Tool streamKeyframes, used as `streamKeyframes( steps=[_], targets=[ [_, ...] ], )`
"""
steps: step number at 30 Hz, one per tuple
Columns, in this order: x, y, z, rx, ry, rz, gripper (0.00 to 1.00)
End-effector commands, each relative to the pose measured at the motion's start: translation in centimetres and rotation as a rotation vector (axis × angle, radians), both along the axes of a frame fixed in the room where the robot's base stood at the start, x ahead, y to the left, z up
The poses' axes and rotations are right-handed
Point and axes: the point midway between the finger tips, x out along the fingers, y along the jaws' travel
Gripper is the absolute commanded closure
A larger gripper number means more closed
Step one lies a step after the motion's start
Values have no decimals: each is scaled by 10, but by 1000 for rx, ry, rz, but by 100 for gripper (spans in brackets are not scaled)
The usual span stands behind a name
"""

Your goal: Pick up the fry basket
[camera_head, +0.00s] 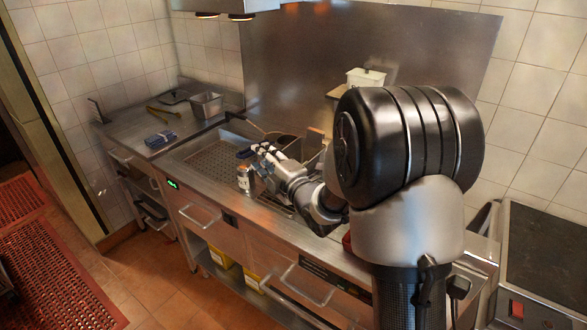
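A dark basket-like shape (284,142), which may be the fry basket, sits in the counter behind my gripper. It is largely hidden by my arm and gripper, and its outline is unclear. A thin rod, perhaps its handle, slants up and left from it. My gripper (256,154) is over the steel counter, in front of and left of this shape in the picture. The fingers are small and overlap a small jar or can (246,179) near the counter's front edge. I cannot tell whether they touch it, or whether they are open or shut.
A perforated steel tray area (213,160) lies left of my gripper. Farther left are a metal container (207,105), tongs (163,111) and a folded blue cloth (160,138). A white lidded container (366,78) stands behind my arm. A steel backsplash (300,60) rises behind.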

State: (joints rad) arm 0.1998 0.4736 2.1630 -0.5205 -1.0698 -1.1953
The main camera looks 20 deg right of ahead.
Motion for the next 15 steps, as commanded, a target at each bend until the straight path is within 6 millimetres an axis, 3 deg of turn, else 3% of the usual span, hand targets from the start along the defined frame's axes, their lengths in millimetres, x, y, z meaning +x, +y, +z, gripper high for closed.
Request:
streamKeyframes(
  steps=[9,15],
  targets=[
    [40,8,-2,-2,0,1,66],
    [51,11,-1,0,0,-1,66]
  ],
)
